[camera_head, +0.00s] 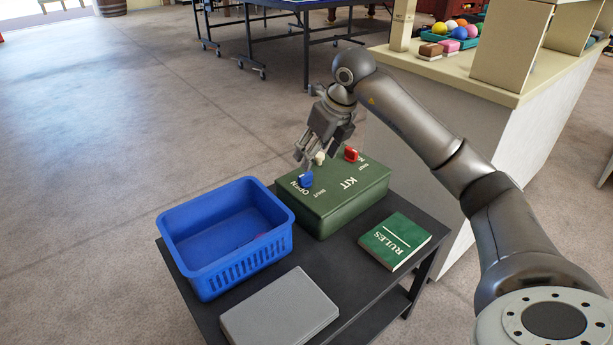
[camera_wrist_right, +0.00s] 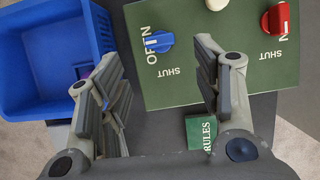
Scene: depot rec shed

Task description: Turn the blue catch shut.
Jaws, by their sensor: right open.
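The green KIT box (camera_head: 335,212) stands on the dark table with its lid facing up. On the lid is the blue catch (camera_head: 306,180), which also shows in the right wrist view (camera_wrist_right: 160,42). The white mark on the catch points toward the word OPEN, and SHUT is printed at another side of it. My right gripper (camera_head: 304,158) is open just above the blue catch. In the wrist view the catch lies between and beyond the fingertips, and I see no contact. My left gripper is not in view.
The lid also carries a red catch (camera_head: 351,154) and a cream knob (camera_head: 320,158). A blue basket (camera_head: 190,274) stands left of the box. A grey flat case (camera_head: 280,312) and a green RULES book (camera_head: 394,241) lie in front. A counter (camera_head: 480,110) stands behind, right.

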